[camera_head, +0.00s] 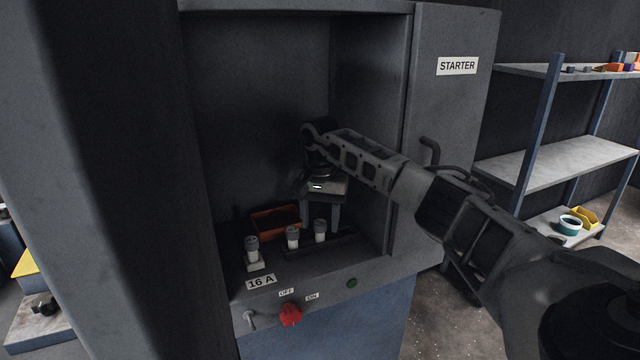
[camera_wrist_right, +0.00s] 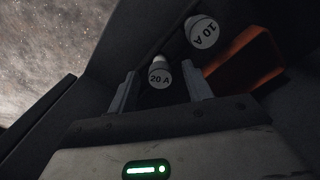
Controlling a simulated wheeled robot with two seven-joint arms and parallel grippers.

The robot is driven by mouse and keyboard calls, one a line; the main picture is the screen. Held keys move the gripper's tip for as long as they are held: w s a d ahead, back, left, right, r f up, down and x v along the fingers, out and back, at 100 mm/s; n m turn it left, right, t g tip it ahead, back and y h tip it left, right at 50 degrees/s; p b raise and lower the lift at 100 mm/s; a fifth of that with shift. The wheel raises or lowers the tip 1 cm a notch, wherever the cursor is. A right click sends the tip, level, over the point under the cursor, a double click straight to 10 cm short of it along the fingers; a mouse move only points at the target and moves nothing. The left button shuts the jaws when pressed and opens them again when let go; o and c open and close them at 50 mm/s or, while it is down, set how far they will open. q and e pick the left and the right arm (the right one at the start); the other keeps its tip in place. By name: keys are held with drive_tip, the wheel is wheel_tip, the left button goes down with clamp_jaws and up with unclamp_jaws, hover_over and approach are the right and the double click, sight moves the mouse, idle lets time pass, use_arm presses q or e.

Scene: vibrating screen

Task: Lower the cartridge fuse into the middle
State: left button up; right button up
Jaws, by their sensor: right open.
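Three cartridge fuses with grey caps and white bodies show in the head view. The left fuse (camera_head: 251,244) stands on a white base behind the 16 A label. The middle fuse (camera_head: 293,237) and right fuse (camera_head: 320,230) stand upright at a dark strip. My right gripper (camera_head: 321,218) is open, fingers pointing down, just behind the right fuse. In the right wrist view, a cap marked 20 A (camera_wrist_right: 160,76) lies between the open fingers, with gaps beside it. A cap marked 10 A (camera_wrist_right: 202,32) is farther off. My left gripper is out of view.
An orange tray (camera_head: 276,221) lies behind the fuses inside the grey cabinet (camera_head: 457,130). A red knob (camera_head: 291,314), a toggle switch (camera_head: 249,319) and a green button (camera_head: 352,283) are on the front panel. Cabinet walls enclose the arm's workspace. Shelves (camera_head: 560,160) stand at right.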

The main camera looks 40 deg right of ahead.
sight(320, 223)
wheel_tip(320, 223, up, 14)
idle(0.3)
idle(0.5)
